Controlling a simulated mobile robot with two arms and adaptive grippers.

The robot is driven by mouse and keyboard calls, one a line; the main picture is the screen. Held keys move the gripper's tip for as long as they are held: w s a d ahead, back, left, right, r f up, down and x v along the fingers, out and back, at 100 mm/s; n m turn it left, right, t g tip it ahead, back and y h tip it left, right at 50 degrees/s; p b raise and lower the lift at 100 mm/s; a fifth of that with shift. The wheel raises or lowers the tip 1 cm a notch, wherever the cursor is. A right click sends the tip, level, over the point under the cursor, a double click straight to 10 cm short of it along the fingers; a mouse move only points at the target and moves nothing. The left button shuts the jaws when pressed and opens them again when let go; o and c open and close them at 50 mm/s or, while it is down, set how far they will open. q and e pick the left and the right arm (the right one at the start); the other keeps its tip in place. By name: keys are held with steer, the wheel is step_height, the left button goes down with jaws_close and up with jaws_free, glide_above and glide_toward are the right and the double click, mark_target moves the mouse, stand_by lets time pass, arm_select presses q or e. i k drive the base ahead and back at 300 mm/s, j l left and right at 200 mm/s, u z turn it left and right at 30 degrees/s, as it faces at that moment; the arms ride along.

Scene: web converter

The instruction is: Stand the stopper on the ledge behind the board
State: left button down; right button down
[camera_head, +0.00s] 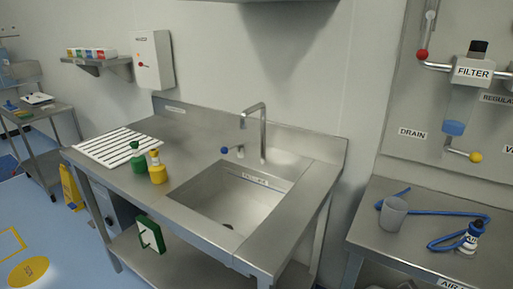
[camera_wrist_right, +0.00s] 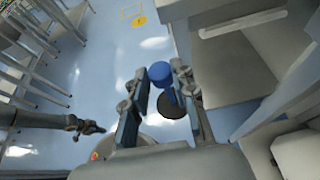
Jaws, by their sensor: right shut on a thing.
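The stopper has a blue knob (camera_wrist_right: 159,71) and a dark round disc (camera_wrist_right: 172,106). My right gripper (camera_wrist_right: 165,92) is shut on it, and it hangs over the floor in the right wrist view. The board is a white slatted drainboard (camera_head: 117,147) left of the sink in the head view. Behind it is a narrow steel ledge (camera_head: 189,113) along the wall, with a small label. No gripper shows in the head view. A dark arm end, likely my left gripper (camera_wrist_right: 92,128), shows at the left of the right wrist view, its jaws too small to read.
A grey cup (camera_head: 392,214) and blue hose (camera_head: 447,242) lie on the right-hand bench.

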mark_target(213, 152)
steer(key=i+j+z, duration=0.15)
steer(key=j+z, duration=0.2)
steer(key=j, duration=0.25)
steer(key=i+j+z, duration=0.1)
steer(key=j+z, duration=0.2)
steer(key=j, duration=0.3)
steer(key=j+z, duration=0.35)
steer(key=j, duration=0.25)
